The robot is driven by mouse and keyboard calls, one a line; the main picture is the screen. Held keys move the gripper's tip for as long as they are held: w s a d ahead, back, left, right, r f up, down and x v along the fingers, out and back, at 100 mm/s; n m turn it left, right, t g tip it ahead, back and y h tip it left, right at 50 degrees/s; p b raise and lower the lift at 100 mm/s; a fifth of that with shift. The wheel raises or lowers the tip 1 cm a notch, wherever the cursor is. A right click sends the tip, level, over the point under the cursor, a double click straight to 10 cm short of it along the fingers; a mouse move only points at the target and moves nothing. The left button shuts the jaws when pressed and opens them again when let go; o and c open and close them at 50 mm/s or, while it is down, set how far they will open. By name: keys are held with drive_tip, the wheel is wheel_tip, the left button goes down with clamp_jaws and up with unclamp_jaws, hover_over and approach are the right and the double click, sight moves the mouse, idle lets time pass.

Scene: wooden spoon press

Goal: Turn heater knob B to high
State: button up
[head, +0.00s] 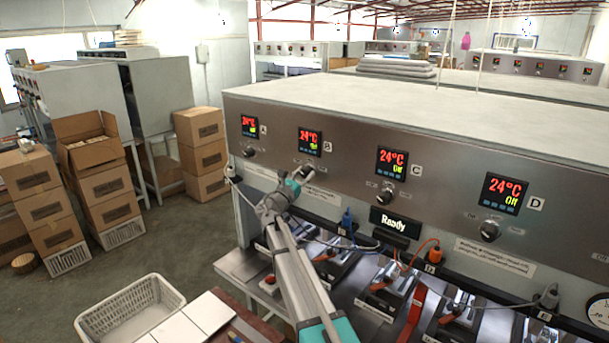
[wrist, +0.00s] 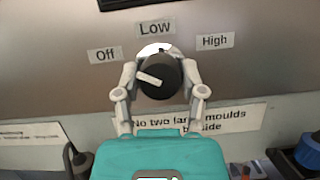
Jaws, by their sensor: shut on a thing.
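Heater knob B is a dark round knob (wrist: 160,80) in the wrist view, below the labels Off (wrist: 105,56), Low (wrist: 155,28) and High (wrist: 214,41). Its white pointer bar slants up to the left, towards the Off side. My gripper (wrist: 159,84) is shut on the knob, one finger on its left and one on its right. In the head view, my gripper (head: 301,178) is at the panel below display B (head: 310,141), and largely hides the knob there. Display B reads about 24°C; its lower line is too small to read surely.
Knobs A (head: 249,152), C (head: 386,196) and D (head: 490,231) sit along the same steel panel (head: 445,190). Below are presses, cables and plugs, including a blue plug (head: 347,220). A white basket (head: 130,310) stands at the lower left.

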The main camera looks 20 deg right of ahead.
drive_tip(key=shift+c, duration=1.3)
